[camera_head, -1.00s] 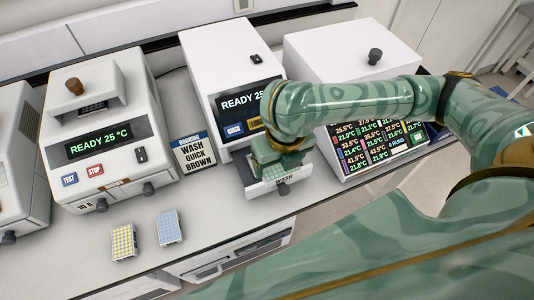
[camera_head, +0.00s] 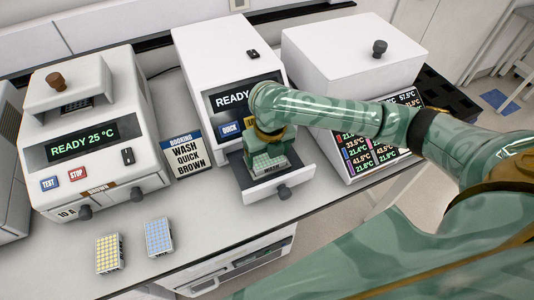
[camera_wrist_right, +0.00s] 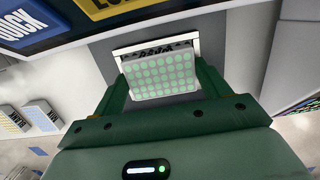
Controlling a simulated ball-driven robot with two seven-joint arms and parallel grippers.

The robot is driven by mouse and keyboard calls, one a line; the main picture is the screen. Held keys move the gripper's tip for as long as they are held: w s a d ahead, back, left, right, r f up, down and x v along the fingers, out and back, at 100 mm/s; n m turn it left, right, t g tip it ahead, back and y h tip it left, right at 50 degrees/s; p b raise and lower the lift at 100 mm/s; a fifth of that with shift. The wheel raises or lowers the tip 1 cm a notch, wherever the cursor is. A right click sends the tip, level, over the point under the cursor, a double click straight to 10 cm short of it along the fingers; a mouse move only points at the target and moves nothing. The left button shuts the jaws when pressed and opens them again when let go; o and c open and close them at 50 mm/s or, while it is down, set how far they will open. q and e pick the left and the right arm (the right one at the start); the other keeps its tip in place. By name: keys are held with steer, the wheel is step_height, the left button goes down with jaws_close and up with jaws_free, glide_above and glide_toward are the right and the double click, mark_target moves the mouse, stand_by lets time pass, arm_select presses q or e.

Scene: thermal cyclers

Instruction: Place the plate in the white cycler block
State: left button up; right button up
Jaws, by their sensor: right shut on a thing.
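The plate (camera_wrist_right: 163,76), white with rows of pale green wells, sits between the fingers of my right gripper (camera_wrist_right: 160,85) in the right wrist view. In the head view my right gripper (camera_head: 268,160) points down over the open drawer (camera_head: 245,181) of the middle white cycler (camera_head: 213,60). The gripper is shut on the plate and hides much of it. I cannot tell whether the plate touches the drawer floor. My left gripper is not in view.
A yellow-welled plate (camera_head: 109,254) and a blue-welled plate (camera_head: 159,237) lie on the bench front. A booking card (camera_head: 184,157) stands left of the drawer. A cycler labelled brown (camera_head: 95,150) is at left; a white box with temperature screens (camera_head: 345,60) is at right.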

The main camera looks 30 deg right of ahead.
mark_target(270, 162)
steer(key=shift+f, duration=0.1)
steer(key=o, duration=1)
steer(key=shift+o, duration=0.2)
step_height(270, 162, up, 12)
steer(key=s+p, duration=0.1)
steer(key=p, duration=0.3)
steer(key=shift+s+p, duration=0.25)
steer(key=shift+p, duration=0.1)
